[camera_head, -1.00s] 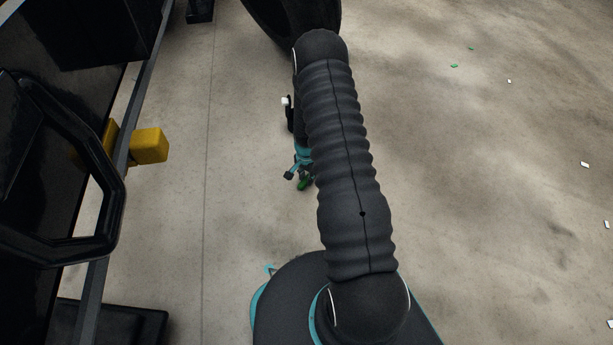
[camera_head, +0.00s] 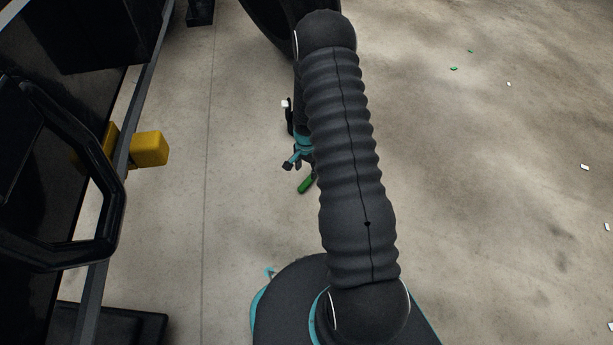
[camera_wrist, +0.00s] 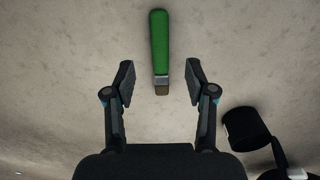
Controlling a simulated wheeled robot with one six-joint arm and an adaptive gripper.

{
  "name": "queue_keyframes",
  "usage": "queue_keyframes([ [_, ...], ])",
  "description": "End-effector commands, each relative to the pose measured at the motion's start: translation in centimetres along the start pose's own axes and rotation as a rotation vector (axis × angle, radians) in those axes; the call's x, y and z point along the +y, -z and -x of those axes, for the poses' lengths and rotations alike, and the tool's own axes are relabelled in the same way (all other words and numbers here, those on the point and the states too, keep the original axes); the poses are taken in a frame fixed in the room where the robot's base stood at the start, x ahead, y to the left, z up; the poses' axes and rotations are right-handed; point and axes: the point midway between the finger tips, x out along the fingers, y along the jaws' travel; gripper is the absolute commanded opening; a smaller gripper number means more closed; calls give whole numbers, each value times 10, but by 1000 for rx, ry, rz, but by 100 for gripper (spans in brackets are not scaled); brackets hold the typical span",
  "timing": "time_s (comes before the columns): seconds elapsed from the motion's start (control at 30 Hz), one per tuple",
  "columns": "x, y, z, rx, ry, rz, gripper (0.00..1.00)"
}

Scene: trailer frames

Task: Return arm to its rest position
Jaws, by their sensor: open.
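My gripper (camera_wrist: 158,83) is open, with its two fingers apart and nothing between the pads in the wrist view. It also shows in the head view (camera_head: 293,163), partly hidden behind my dark ribbed arm. A green-handled object (camera_wrist: 160,45) with a short brownish end lies on the concrete floor ahead of the fingertips. It shows in the head view as a small green piece (camera_head: 306,184) just below the gripper, partly covered by my arm.
A black framed structure (camera_head: 115,180) with a yellow block (camera_head: 150,149) stands along the left. Small white and green scraps, such as a white one (camera_head: 585,167), lie on the floor at the right. The floor on the right is otherwise open.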

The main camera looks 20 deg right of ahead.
Motion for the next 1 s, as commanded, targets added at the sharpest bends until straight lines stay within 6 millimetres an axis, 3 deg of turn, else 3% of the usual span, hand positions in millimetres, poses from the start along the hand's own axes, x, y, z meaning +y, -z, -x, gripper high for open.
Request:
queue_keyframes([
  [0.1, 0, 0, 23, 2, 2, 0, 55],
  [0.33, 0, 0, 48, 0, 0, 0, 55],
  [0.67, 0, 0, 53, -1, -1, 5, 55],
  [0.83, 5, -5, 53, -22, -20, 94, 55],
  [1.0, 40, -39, 53, -128, -101, 266, 55],
])
